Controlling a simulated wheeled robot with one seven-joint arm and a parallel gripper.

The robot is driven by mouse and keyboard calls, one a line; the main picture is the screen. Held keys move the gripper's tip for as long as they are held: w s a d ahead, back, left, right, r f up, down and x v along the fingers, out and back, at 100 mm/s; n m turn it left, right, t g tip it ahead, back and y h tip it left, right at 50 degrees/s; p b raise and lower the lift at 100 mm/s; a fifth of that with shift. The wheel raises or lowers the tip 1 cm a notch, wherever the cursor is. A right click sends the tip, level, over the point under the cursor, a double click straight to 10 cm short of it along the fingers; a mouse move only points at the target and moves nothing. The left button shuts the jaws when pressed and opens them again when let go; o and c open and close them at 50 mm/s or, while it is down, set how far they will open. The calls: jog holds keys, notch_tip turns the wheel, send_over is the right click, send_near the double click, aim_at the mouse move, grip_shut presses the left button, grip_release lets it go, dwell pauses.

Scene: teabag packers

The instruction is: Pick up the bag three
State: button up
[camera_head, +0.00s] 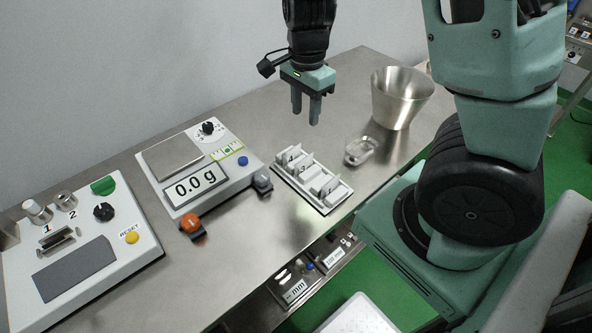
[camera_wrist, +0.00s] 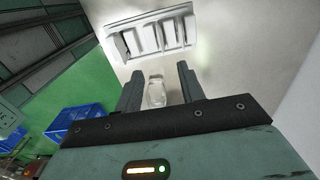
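A white rack (camera_head: 298,203) on the steel table holds several small upright white bags (camera_head: 327,188) in its slots. Their numbers are too small to read surely, so I cannot tell which is bag three. In the wrist view the rack (camera_wrist: 116,27) lies across the top, beyond my fingertips, with the bags (camera_wrist: 152,38) standing in it. My gripper (camera_head: 306,118) hangs above the table, over the area behind the rack.
A clear small dish (camera_head: 361,151) sits right of the rack, and a steel cup (camera_head: 401,97) stands behind it. A scale (camera_head: 196,177) reading 0.0 g, with an orange button (camera_head: 190,223) in front, stands left. A numbered control box (camera_head: 85,247) is farther left.

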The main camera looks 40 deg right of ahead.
aim_at(304, 158)
notch_tip(304, 158, down, 16)
jog(key=b, duration=0.3)
jog(key=shift+d, duration=0.1)
grip_shut()
